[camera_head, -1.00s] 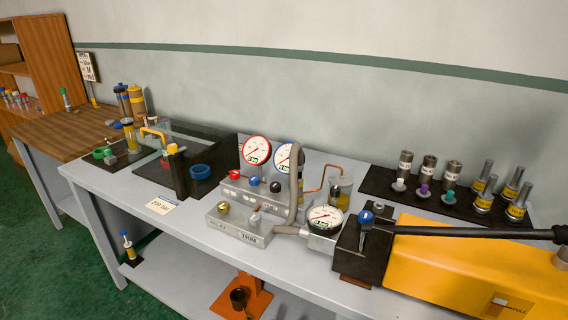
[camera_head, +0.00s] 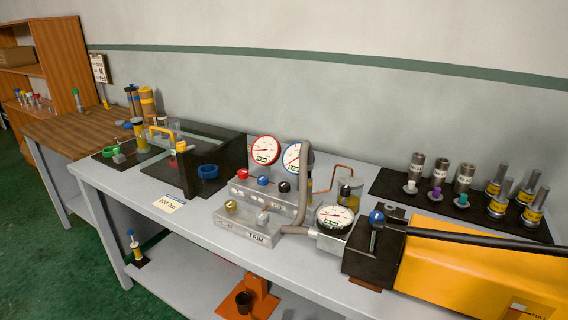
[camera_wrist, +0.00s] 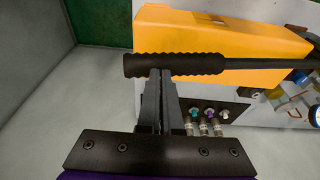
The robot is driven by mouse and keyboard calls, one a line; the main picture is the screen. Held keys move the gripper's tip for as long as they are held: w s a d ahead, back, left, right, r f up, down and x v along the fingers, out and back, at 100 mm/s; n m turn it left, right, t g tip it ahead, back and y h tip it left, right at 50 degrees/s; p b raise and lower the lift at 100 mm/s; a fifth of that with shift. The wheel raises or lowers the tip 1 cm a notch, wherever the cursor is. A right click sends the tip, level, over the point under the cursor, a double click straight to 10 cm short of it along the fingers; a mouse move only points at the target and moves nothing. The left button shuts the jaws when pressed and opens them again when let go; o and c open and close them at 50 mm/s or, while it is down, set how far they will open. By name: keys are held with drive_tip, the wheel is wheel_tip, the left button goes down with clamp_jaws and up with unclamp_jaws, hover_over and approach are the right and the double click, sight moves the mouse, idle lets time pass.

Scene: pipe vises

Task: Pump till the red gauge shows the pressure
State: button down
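The red-rimmed gauge (camera_head: 265,149) stands on the grey valve block, left of a blue-rimmed gauge (camera_head: 291,156); its needle is too small to read surely. A card (camera_head: 169,204) on the bench front edge appears to read 200 bar. The yellow pump (camera_head: 455,270) is at the right with a black lever (camera_head: 470,237) sloping slightly down to the right. In the wrist view the lever's ribbed black grip (camera_wrist: 190,65) crosses ahead of my gripper (camera_wrist: 161,74). Its fingers are together, tips at the grip's edge; whether they touch is unclear. My gripper is outside the head view.
The valve block carries red, blue and black knobs (camera_head: 263,181). A lower block (camera_head: 247,225) and a black-rimmed gauge (camera_head: 334,217) sit in front. Metal cylinders (camera_head: 465,178) stand on a black mat behind the pump. Black-walled vise equipment (camera_head: 215,160) is at the left.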

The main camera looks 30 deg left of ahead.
drive_tip(key=shift+d+f+b, duration=0.2)
drive_tip(key=shift+f+b, duration=0.2)
drive_tip(key=shift+f, duration=0.5)
drive_tip(key=shift+d+f+b, duration=0.15)
drive_tip(key=shift+f+b, duration=0.25)
drive_tip(key=shift+f, duration=0.45)
drive_tip(key=shift+d+f+b, duration=0.2)
drive_tip(key=shift+f+b, duration=1.15)
drive_tip(key=shift+f, duration=1)
drive_tip(key=shift+s+f, duration=0.1)
drive_tip(key=r+p, duration=0.4)
drive_tip(key=r, duration=0.1)
drive_tip(key=r+p, duration=0.2)
drive_tip(key=shift+a+r, duration=0.3)
drive_tip(key=r+p, duration=0.1)
drive_tip(key=r, duration=0.1)
drive_tip(key=a+r+p, duration=0.1)
drive_tip(key=r+p, duration=0.3)
drive_tip(key=shift+a, duration=0.3)
drive_tip(key=shift+a+r, duration=0.2)
drive_tip(key=shift+r, duration=0.3)
drive_tip(key=shift+a+r, duration=0.15)
drive_tip(key=shift+r, duration=0.35)
